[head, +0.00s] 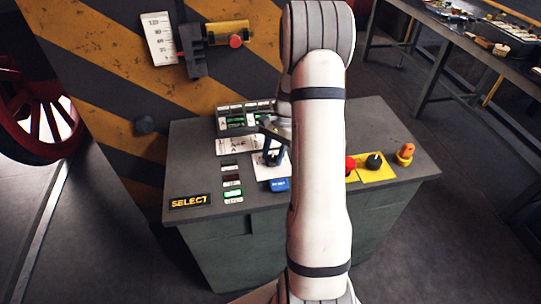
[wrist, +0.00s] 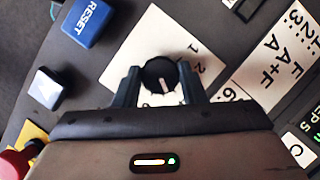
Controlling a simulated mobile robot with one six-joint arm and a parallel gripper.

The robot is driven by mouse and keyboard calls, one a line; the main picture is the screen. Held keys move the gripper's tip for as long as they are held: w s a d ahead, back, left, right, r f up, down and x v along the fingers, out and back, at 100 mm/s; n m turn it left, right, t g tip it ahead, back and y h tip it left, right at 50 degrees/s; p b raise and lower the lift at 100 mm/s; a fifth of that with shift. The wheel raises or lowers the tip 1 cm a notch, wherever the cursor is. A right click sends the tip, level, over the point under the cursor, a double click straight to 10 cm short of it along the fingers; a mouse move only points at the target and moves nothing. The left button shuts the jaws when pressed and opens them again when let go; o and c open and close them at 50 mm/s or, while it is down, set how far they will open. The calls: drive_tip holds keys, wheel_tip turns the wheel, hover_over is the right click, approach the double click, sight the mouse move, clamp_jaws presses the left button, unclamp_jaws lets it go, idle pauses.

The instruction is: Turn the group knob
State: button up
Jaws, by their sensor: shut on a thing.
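The group knob (wrist: 159,74) is a round black knob with a white pointer mark. It sits on a white number plate (wrist: 143,38), where the digits 1 and 2 show and others are partly covered. My gripper (wrist: 160,82) has a dark finger on each side of the knob and is shut on it. In the wrist view the pointer mark is toward the lower right of the knob.
A blue RESET button (wrist: 88,22) and a pale square-topped button (wrist: 47,88) are close by. A display unit (head: 237,121) is behind; a SELECT sign (head: 188,201) is at left.

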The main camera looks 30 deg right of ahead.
drive_tip(key=shift+w+d+r+n+g, duration=0.1)
drive_tip(key=shift+w+n+g, duration=0.2)
drive_tip(key=shift+n, duration=0.8)
drive_tip(key=shift+h, duration=0.3)
drive_tip(key=o, duration=0.8)
drive_tip(key=shift+w, duration=0.1)
drive_tip(key=shift+o, duration=1)
drive_tip(key=b+v, duration=0.1)
drive_tip(key=v, duration=0.6)
drive_tip(key=shift+r, duration=0.3)
